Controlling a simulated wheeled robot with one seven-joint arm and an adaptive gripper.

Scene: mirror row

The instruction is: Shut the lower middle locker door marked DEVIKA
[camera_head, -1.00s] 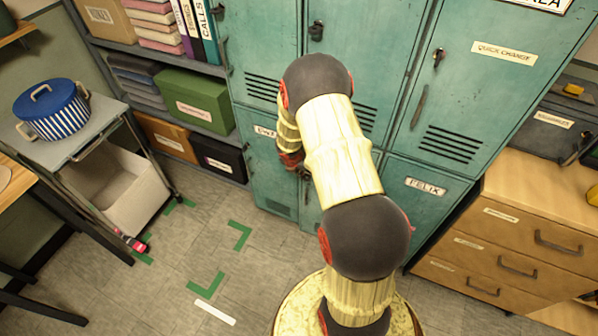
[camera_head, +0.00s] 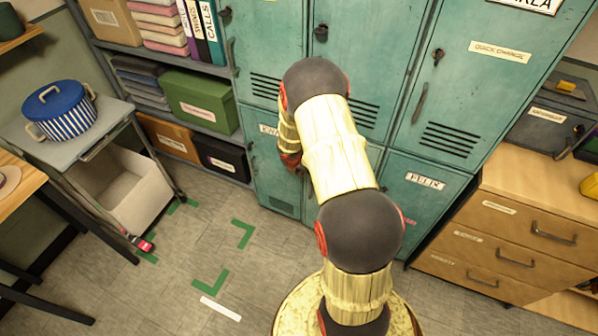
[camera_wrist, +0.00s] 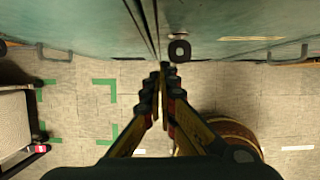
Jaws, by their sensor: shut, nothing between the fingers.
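The lower middle locker door is mostly hidden behind my arm in the head view; only a teal strip (camera_head: 312,205) shows below my wrist, and its name label is not visible. In the wrist view my gripper (camera_wrist: 166,68) is shut and empty, its fingertips pointing at the teal locker front. A black latch (camera_wrist: 179,50) sits on the teal face just past the fingertips, right of a dark vertical seam. I cannot tell whether the fingertips touch the door, or how far it stands open.
The FELIX door (camera_head: 425,180) is at the lower right, beside a wooden drawer unit (camera_head: 500,240). A cart (camera_head: 110,125) with a blue striped pot (camera_head: 60,110) stands left. Floor with green corner marks (camera_head: 212,283) is clear between the cart and my base.

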